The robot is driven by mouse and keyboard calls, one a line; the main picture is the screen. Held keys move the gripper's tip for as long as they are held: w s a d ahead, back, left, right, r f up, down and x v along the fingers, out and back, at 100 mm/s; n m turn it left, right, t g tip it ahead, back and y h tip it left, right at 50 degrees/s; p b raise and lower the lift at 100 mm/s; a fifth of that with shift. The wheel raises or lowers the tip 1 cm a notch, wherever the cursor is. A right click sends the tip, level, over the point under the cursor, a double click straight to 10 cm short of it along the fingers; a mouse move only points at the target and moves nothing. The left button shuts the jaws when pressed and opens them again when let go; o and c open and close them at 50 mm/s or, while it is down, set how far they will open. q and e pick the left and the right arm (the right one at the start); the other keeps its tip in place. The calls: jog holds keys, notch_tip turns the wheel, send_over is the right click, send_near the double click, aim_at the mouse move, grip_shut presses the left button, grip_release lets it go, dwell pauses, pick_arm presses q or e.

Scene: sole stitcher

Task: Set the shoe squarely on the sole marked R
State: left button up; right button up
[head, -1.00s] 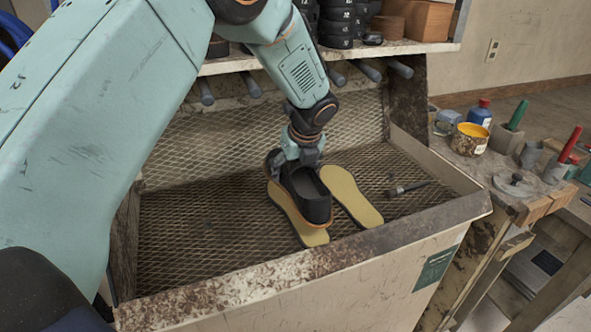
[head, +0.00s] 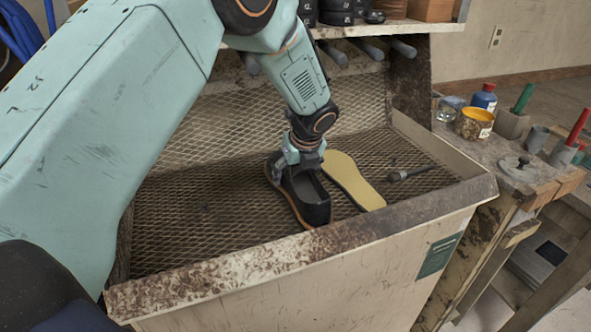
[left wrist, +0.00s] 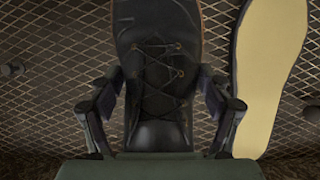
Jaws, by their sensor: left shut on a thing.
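A black lace-up shoe (head: 308,199) with an orange-brown lower edge is over the mesh bench, toe toward the front wall. It fills the middle of the left wrist view (left wrist: 160,75). My left gripper (head: 298,166) is shut on its heel end, with a finger on each side in the left wrist view (left wrist: 158,100). One yellow sole (head: 352,182) lies just right of the shoe; it also shows in the left wrist view (left wrist: 268,75). Any sole under the shoe is hidden. I cannot read a mark on the visible sole. My right gripper is out of view.
The trough's front rim (head: 270,262) is close to the toe. The mesh left of the shoe (head: 200,215) is clear. A side bench holds a yellow cup (head: 474,123) and a blue bottle (head: 484,97).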

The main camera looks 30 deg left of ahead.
pick_arm(q)
jog(key=shift+r+p, duration=0.1)
jog(key=shift+p, duration=0.4)
dwell(0.6)
jog(key=shift+f+p, duration=0.4)
jog(key=shift+p, duration=0.25)
dwell(1.8)
jog(key=o, duration=1.4)
jog(key=shift+s, duration=0.1)
jog(key=v, duration=1.2)
jog(key=shift+a, duration=0.1)
jog(key=x, duration=1.2)
